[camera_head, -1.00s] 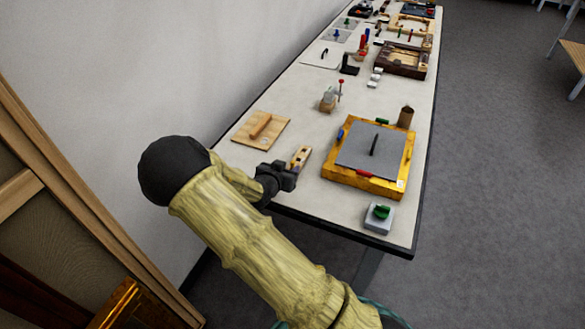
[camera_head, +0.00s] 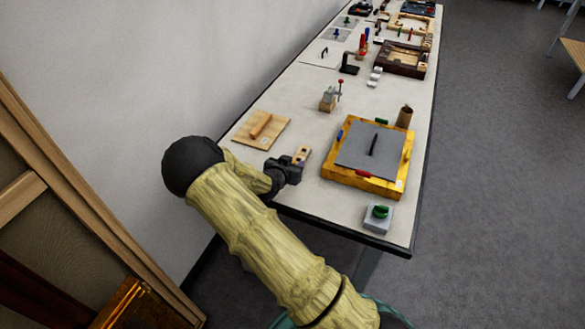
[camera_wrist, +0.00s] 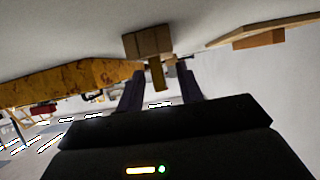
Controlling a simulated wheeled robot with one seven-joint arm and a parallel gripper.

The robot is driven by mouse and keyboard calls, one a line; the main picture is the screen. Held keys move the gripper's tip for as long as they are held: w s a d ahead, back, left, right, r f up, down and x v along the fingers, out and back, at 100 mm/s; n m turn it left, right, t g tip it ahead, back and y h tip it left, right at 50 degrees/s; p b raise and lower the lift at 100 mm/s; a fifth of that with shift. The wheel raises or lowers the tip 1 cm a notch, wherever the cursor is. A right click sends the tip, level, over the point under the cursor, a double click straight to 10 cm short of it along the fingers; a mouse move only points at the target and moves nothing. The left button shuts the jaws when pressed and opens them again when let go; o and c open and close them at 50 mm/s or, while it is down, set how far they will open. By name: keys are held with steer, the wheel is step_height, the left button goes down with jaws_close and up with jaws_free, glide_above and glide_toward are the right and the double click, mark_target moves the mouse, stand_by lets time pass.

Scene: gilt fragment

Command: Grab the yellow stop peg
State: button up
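A small light-wood block (camera_head: 302,153) lies on the table just beyond my gripper (camera_head: 283,171) in the head view. In the wrist view the block (camera_wrist: 148,41) is at top centre, and a short yellow-brown peg (camera_wrist: 157,76) projects from it. This looks like the yellow stop peg. My gripper (camera_wrist: 160,74) is open there, with the peg between its dark fingers and gaps on both sides. I cannot tell how deep the peg lies between them. In the head view my gripper hides part of the block's near end.
An orange-yellow box (camera_head: 335,171) with a grey lid (camera_head: 372,146) and coloured pieces on its edges stands to the right. A wooden board (camera_head: 246,137) lies to the left. A grey block with a green knob (camera_head: 378,217) is near the table's corner. Several fixtures stand farther back.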

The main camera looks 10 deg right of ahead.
jaws_close()
steer(key=shift+r, duration=0.1)
step_height(320, 180, up, 10)
steer(key=shift+f+b, duration=0.1)
steer(key=shift+b, duration=0.25)
stand_by(0.5)
